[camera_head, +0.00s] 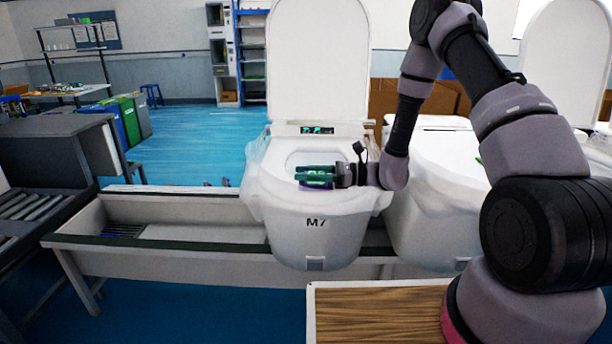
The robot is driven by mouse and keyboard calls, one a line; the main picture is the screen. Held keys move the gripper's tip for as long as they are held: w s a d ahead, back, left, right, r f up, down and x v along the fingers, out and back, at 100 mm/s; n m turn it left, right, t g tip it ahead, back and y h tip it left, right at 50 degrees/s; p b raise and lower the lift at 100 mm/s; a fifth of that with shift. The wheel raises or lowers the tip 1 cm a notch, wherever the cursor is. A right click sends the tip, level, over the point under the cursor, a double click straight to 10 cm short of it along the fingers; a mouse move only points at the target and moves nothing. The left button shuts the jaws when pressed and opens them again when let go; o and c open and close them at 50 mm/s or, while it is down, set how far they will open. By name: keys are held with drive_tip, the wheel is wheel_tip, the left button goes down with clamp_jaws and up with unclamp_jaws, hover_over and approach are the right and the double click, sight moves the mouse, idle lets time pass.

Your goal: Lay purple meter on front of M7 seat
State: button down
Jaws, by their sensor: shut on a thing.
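The M7 toilet (315,235) stands in the middle of the camera_head view with its lid (318,60) upright and its seat (272,181) showing. My gripper (300,176) reaches in from the right, low over the front part of the seat. It is shut on the purple meter (317,185), of which only a thin purple strip shows below and between the green fingers. The fingers hide most of the meter. I cannot tell whether the meter touches the seat.
A second toilet (432,220) stands close on the right, partly behind my arm. A long white trough-like line (180,255) runs left of M7. A wood-topped table (380,312) is in the front. Bins (125,120) and a roller conveyor (25,205) are at left.

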drive_tip(key=shift+f, duration=0.2)
drive_tip(key=shift+f, duration=0.15)
drive_tip(key=shift+c, duration=2.2)
unclamp_jaws()
